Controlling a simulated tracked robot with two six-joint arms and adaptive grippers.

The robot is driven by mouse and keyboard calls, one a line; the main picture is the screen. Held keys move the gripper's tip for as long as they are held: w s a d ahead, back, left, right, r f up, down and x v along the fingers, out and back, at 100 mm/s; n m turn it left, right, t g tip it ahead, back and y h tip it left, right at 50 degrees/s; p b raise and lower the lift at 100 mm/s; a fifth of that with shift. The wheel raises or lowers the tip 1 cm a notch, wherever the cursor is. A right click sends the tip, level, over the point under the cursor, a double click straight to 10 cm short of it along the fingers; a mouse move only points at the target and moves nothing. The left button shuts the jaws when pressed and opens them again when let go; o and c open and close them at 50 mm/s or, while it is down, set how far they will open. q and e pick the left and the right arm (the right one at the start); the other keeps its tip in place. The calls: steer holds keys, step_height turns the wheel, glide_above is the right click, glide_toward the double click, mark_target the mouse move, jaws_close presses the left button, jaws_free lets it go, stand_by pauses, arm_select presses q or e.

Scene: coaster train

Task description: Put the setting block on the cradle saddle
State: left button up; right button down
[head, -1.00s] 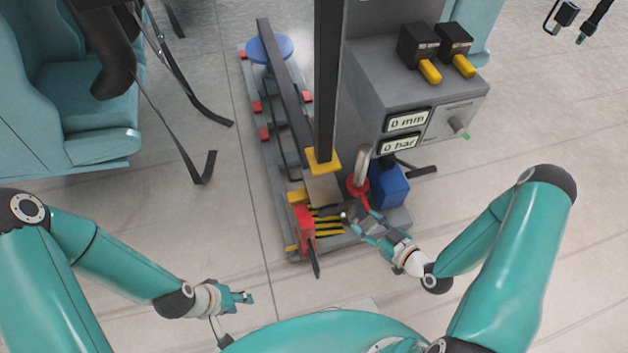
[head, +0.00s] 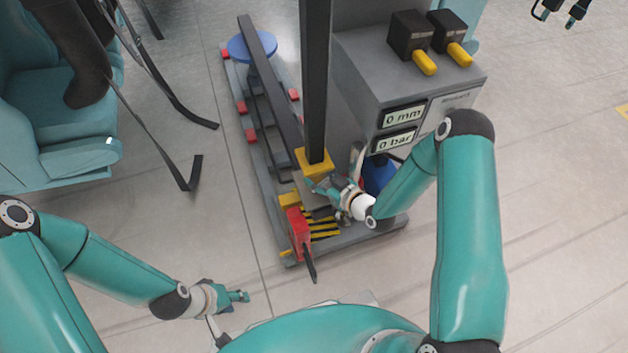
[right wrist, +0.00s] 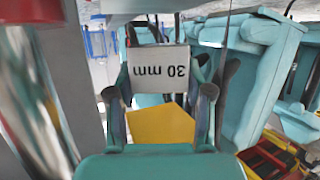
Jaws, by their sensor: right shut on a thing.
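The setting block (right wrist: 158,68) shows in the right wrist view as a pale plate marked "30 mm", upside down between my fingers. A yellow face (right wrist: 160,124) shows closer to my palm; I cannot tell whether it belongs to the block. My right gripper (head: 312,184) is shut on the block, just below the yellow piece at the foot of the dark upright post.
A grey console (head: 400,80) with displays reading 0 mm and 0 bar stands right of the post. A red block (head: 298,232) and yellow-black stripes (head: 323,228) lie at the rig's near end. Teal seats (head: 65,140) with hanging straps are at left. Floor is clear between.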

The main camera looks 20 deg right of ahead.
mark_target(314, 180)
steer(key=shift+w+a, duration=0.2)
steer(key=shift+w, duration=0.3)
steer(key=shift+w+a, duration=0.15)
steer(key=shift+w, duration=0.3)
steer(key=shift+w+f, duration=0.1)
step_height(314, 180, down, 3)
steer(key=shift+a+f+b, duration=0.1)
steer(key=shift+f+b, duration=0.05)
steer(key=shift+b, duration=0.75)
steer(key=shift+c, duration=2.3)
jaws_free()
